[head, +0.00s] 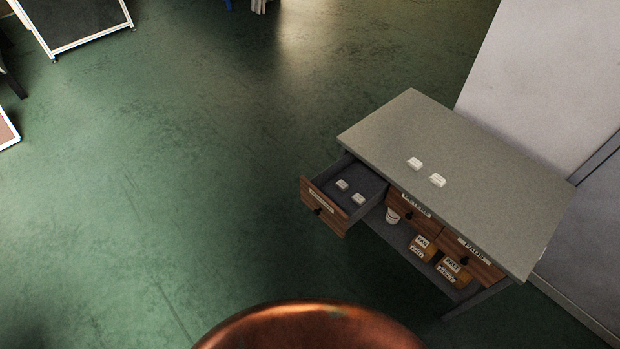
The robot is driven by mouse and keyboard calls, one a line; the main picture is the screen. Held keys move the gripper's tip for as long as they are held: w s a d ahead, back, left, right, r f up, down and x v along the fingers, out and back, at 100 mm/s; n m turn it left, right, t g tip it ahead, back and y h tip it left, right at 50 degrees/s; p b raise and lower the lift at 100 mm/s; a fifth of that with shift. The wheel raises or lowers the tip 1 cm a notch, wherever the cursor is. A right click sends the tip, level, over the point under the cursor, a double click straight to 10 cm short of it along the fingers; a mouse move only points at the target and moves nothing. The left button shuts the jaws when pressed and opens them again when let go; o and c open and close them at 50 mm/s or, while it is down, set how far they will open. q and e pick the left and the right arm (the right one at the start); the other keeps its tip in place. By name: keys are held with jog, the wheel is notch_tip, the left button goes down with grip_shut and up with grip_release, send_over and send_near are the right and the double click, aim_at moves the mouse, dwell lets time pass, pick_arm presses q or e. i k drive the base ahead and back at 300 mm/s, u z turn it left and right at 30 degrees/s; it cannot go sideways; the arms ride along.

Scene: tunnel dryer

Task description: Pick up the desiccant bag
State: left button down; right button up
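Small white packets that look like desiccant bags show in the head view. One packet (414,163) and another packet (437,180) lie on the grey table top, a little apart. Two more, a packet (342,185) and a packet (358,198), lie inside the open drawer (323,209) at the table's left end. Any print on the packets is too small to read. Neither of my grippers is in view.
The grey table (480,165) has two shut drawers with labels. Green floor (180,180) is clear at left.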

aim_at(342, 185)
jog(key=u, duration=0.2)
jog(key=i, duration=1.1)
jog(key=z, duration=0.8)
